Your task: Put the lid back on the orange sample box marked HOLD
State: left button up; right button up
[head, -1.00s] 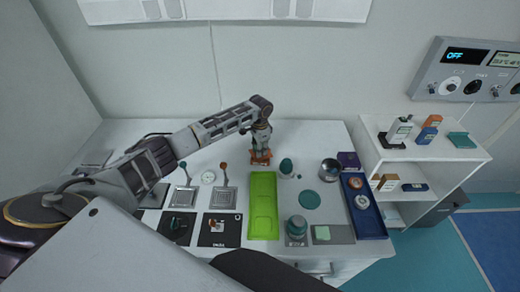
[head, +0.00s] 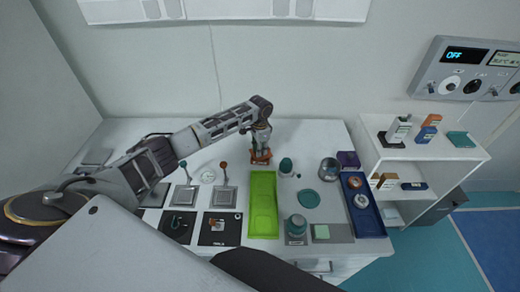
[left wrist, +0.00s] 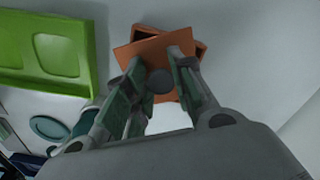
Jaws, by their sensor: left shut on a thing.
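The orange sample box (head: 261,161) stands on the table beyond the green tray, under my left gripper (head: 262,142). In the left wrist view, an orange lid (left wrist: 128,52) with a round grey knob (left wrist: 160,80) is in front of the orange box (left wrist: 146,31). My left gripper (left wrist: 159,72) is shut on the lid, its fingers around the knob. The lid looks turned relative to the box, whose rim shows past the lid's edges. I cannot tell whether lid and box touch. The HOLD marking is not readable. My right gripper is not in view.
The green tray (head: 263,205) lies just in front of the box. A dark green egg-shaped item (head: 286,165) and a metal cup (head: 329,169) stand to the right. Metal plates with upright handles (head: 224,196) are to the left. A blue tray (head: 369,222) lies at the right edge.

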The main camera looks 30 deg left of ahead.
pick_arm(q)
jog(key=shift+p, duration=0.4)
dwell(0.4)
jog(key=o, duration=1.1)
jog(key=o, duration=0.5)
jog(key=shift+r, duration=0.15)
jog(key=shift+r+p, duration=0.3)
jog(key=shift+r, duration=3.05)
